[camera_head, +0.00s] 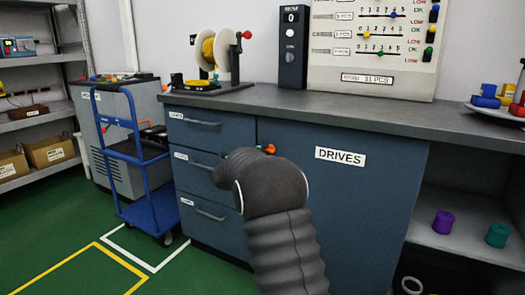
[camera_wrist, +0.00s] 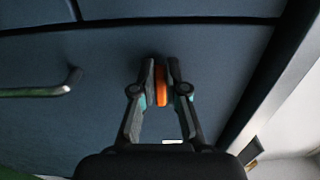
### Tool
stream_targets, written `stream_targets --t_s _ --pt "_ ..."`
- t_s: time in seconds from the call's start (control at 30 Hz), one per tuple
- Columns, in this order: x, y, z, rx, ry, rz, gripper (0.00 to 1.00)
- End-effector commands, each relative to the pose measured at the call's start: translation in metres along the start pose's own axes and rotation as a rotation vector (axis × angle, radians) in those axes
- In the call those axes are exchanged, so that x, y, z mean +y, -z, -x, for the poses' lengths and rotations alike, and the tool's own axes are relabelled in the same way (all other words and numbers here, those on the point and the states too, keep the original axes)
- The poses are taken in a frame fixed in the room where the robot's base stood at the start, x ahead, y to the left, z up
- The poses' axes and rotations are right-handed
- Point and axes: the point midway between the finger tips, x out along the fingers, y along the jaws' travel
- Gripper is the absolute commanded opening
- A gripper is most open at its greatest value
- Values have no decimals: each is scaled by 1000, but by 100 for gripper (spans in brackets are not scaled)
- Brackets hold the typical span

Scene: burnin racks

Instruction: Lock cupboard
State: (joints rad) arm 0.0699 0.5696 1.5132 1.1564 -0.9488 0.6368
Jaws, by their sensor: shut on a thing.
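The cupboard door (camera_head: 345,215) is blue-grey, labelled DRIVES, and looks flush with the front of the bench. A small orange lock knob (camera_head: 268,148) sits at its upper left corner, partly behind my arm. In the wrist view my gripper (camera_wrist: 161,80) has one finger on each side of the orange knob (camera_wrist: 160,88), which shows edge-on between them. It is shut on the knob, close to the blue panel (camera_wrist: 225,75). In the head view my arm hides most of my gripper.
Labelled drawers (camera_head: 208,165) with bar handles are left of the door. The worktop (camera_head: 330,110) above carries a spool stand (camera_head: 221,60). A blue trolley (camera_head: 140,170) stands at the left. Open shelving with a purple spool (camera_head: 442,222) and a teal spool (camera_head: 497,235) is at the right.

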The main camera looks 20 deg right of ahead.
Motion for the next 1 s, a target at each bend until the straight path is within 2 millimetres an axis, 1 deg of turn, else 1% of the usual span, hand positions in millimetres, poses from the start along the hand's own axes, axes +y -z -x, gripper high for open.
stream_targets --t_s 0.37,0.4,0.5,0.83,0.93,1.0 --pt "-1 -1 0 -3 2 6 0" --pt "-1 -1 0 -3 2 6 15" --pt "-1 -1 0 -3 2 6 38" --pt "0 0 2 -2 1 5 38" --pt "0 -1 10 -3 0 6 38" --pt "-1 -2 20 -4 1 6 38"
